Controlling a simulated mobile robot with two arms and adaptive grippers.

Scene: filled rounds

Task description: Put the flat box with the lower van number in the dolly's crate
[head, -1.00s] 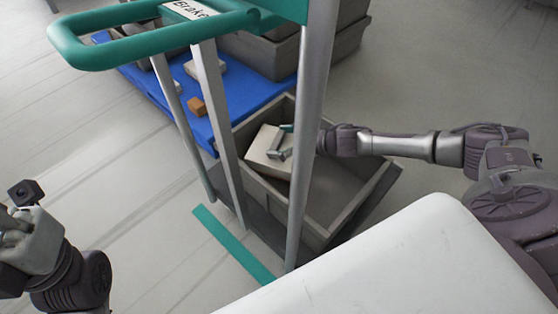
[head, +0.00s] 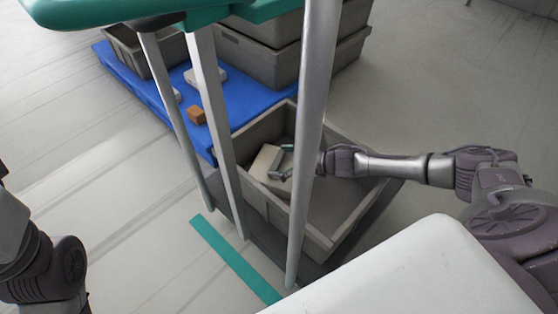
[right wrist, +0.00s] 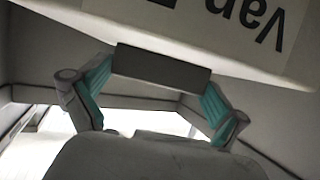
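The dolly's crate (head: 333,236) is a grey open bin on the dolly, behind its upright poles. A pale flat box (head: 263,162) is inside the crate, at its left end. My right gripper (head: 283,163) reaches into the crate over this box. In the right wrist view the box (right wrist: 215,35) fills the top, with a "Van" label upside down; its number is out of frame. A dark bar (right wrist: 162,68) on the box's side spans my right fingertips (right wrist: 161,75), which touch its ends. My left arm shows at the left edge; its gripper is out of view.
A blue platform (head: 150,98) behind the dolly carries grey bins (head: 275,62), a small brown block (head: 196,115) and pale pieces. The dolly's green handle (head: 120,12) and poles (head: 312,120) stand in front of the crate. A green strip (head: 235,260) lies on the floor.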

